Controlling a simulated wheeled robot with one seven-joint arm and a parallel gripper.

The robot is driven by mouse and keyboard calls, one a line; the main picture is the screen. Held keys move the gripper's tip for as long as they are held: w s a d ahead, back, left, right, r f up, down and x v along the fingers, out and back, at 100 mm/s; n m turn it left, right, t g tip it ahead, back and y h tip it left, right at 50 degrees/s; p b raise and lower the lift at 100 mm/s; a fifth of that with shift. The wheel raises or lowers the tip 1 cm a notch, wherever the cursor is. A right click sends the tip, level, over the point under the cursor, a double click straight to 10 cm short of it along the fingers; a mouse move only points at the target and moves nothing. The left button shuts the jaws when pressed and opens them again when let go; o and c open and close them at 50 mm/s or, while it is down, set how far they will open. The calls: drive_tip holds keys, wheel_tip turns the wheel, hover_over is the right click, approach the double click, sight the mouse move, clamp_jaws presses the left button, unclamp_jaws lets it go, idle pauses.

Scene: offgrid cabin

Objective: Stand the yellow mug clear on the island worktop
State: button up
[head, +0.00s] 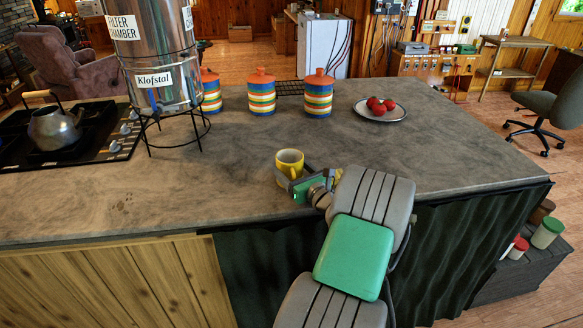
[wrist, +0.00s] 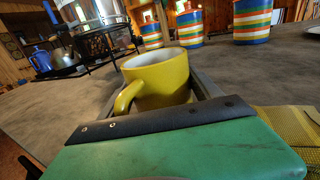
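The yellow mug (head: 289,160) is upright at the front part of the grey island worktop (head: 230,150). In the wrist view the mug (wrist: 160,78) shows its white inside, and its handle points toward the lower left. My gripper (head: 293,176) reaches in from the right front, low over the worktop. Its fingers lie on either side of the mug, as the wrist view of my gripper (wrist: 165,95) also shows. I cannot tell whether they press on it. The mug's base is hidden by the gripper, so I cannot see whether it touches the worktop.
Striped jars (head: 262,95) stand behind the mug, with a plate of red fruit (head: 380,108) at the back right. A metal water filter (head: 155,60) on a stand and a hob with a kettle (head: 54,129) are left. A yellow woven piece (wrist: 292,125) lies right of my gripper.

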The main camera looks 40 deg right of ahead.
drive_tip(key=o, duration=0.3)
drive_tip(key=shift+o, duration=0.2)
drive_tip(key=shift+r, duration=0.3)
drive_tip(key=v, duration=0.3)
drive_tip(key=b+v, duration=0.1)
drive_tip(key=v, duration=0.3)
drive_tip(key=b+v, duration=0.1)
drive_tip(key=v, duration=0.3)
drive_tip(key=shift+d+f, duration=0.15)
drive_tip(key=shift+f, duration=0.15)
drive_tip(key=shift+s+a+r, duration=0.2)
drive_tip(key=shift+s+a, duration=0.05)
drive_tip(key=shift+s, duration=0.25)
